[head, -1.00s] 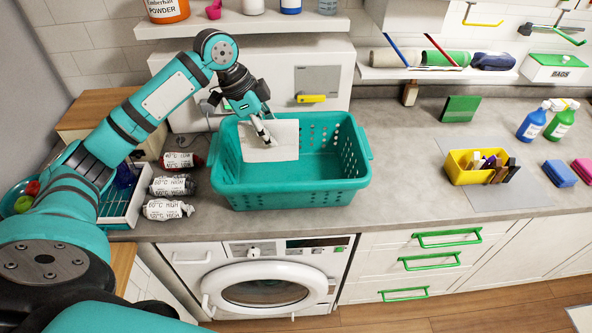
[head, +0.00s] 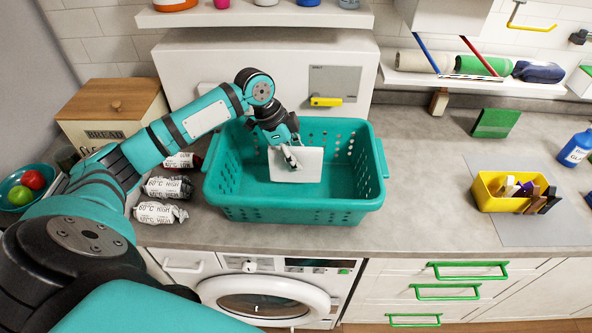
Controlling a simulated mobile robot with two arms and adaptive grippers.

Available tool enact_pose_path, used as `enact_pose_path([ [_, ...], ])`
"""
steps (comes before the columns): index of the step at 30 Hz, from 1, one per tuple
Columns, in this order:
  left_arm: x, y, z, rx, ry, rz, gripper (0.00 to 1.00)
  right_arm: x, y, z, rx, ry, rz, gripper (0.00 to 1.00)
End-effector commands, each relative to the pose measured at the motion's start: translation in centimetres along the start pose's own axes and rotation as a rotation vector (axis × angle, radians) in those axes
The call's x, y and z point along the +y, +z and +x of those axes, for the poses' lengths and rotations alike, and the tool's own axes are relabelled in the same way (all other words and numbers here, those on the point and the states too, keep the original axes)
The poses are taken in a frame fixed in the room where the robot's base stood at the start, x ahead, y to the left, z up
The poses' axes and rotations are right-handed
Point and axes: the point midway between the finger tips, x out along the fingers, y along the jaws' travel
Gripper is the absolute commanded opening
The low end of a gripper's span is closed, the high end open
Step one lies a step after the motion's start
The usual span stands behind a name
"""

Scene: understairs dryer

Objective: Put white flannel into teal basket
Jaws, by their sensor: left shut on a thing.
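The white flannel (head: 305,167) is a flat, pale square. My left gripper (head: 293,163) is shut on its upper left part and holds it upright within the teal basket's opening. The teal basket (head: 290,208) stands on the grey worktop above the washing machine, its walls pierced with holes. The flannel is in front of the basket's far wall and below its rim; whether its lower edge touches the basket floor I cannot tell. My right gripper is not in view.
Rolled labelled cloths (head: 160,212) lie left of the basket. A bread box (head: 112,108) and a bowl of fruit (head: 22,190) are further left. A yellow box (head: 500,203) with several small items stands right. The worktop between basket and yellow box is clear.

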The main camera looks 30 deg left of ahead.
Motion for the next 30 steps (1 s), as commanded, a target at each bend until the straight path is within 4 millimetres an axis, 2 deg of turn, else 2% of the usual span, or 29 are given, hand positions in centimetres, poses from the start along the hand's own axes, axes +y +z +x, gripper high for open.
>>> enact_pose_path([
  [8, 0.1, 1.0, 2.4, -0.001, 0.003, -0.001, 0.04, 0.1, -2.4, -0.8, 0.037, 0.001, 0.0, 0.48],
  [12, 0.0, 1.6, 4.0, 0.001, 0.0, -0.001, 0.04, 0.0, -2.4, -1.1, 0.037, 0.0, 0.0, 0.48],
  [20, 0.0, 1.7, 4.2, 0.001, -0.001, 0.001, 0.04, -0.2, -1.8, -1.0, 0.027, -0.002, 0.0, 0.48],
  [21, 0.0, 1.7, 4.1, 0.001, -0.001, 0.001, 0.25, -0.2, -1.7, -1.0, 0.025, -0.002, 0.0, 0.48],
  [24, 0.0, 1.7, 4.1, 0.001, -0.001, 0.001, 0.38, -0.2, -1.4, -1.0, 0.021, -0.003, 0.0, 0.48],
  [26, 0.0, 1.7, 4.1, 0.001, -0.001, 0.001, 0.44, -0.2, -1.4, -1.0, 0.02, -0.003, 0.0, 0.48],
  [30, 0.0, 1.7, 4.1, 0.001, -0.001, 0.001, 0.44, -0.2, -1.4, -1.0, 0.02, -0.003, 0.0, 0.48],
])
